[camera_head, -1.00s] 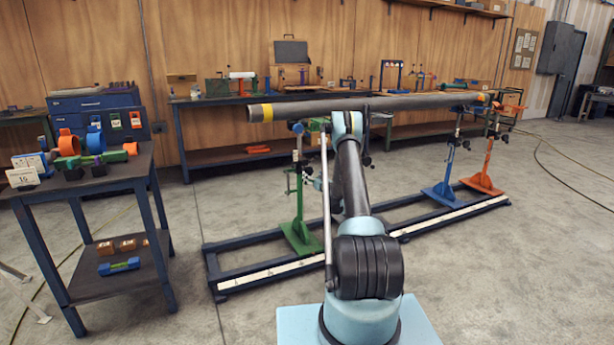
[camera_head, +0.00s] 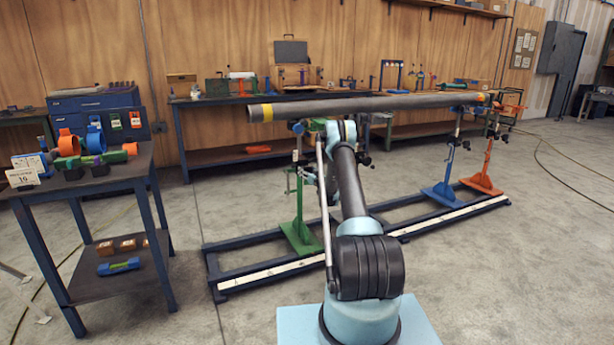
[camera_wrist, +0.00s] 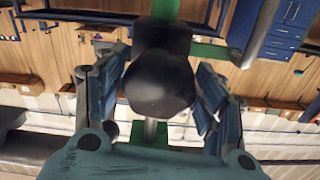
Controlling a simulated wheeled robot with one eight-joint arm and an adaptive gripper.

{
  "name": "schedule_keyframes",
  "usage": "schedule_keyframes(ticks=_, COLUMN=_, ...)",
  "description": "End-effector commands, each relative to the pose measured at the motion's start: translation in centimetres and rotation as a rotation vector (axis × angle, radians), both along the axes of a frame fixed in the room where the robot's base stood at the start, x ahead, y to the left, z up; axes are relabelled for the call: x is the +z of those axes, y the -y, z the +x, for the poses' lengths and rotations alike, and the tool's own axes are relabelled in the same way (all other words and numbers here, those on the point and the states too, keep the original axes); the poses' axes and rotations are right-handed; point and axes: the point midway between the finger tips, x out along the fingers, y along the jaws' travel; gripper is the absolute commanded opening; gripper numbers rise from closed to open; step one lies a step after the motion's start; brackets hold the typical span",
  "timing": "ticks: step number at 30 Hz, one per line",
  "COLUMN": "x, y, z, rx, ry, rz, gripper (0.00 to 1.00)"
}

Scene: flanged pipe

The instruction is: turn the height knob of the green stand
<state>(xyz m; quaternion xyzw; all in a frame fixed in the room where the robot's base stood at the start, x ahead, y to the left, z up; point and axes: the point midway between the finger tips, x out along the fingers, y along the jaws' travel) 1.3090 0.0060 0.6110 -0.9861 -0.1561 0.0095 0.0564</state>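The green stand (camera_head: 300,232) is upright on the floor rail under the near end of the long grey pipe (camera_head: 350,103); my arm partly covers its upper part. In the wrist view a rounded black knob (camera_wrist: 160,86) fills the middle, in front of the stand's green post (camera_wrist: 165,10). My gripper (camera_wrist: 162,65) has one finger on each side of this knob. The fingers look open, with the knob between them; firm contact cannot be made out. In the head view my gripper is hidden behind my arm.
A blue stand (camera_head: 446,185) and an orange stand (camera_head: 486,170) also stand under the pipe, farther right. A dark side table (camera_head: 100,182) with clamps is at the left. A workbench (camera_head: 235,99) runs along the wooden wall. Floor between table and rail is clear.

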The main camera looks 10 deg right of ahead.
Motion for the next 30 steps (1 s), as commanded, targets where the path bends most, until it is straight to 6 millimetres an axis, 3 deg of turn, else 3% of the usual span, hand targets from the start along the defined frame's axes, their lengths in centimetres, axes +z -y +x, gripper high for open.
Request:
schedule_keyframes(ticks=1, x=0.00, y=0.00, z=-0.01, rx=0.000, ry=0.000, rz=0.000, gripper=0.43)
schedule_keyframes(ticks=3, x=0.00, y=0.00, z=-0.01, rx=0.000, ry=0.000, rz=0.000, gripper=0.32)
schedule_keyframes(ticks=17, x=0.01, y=0.03, z=0.01, rx=0.000, ry=0.024, rz=-0.073, gripper=0.32)
schedule_keyframes(ticks=30, x=0.01, y=0.02, z=0.02, rx=0.000, ry=0.136, rz=-0.418, gripper=0.32)
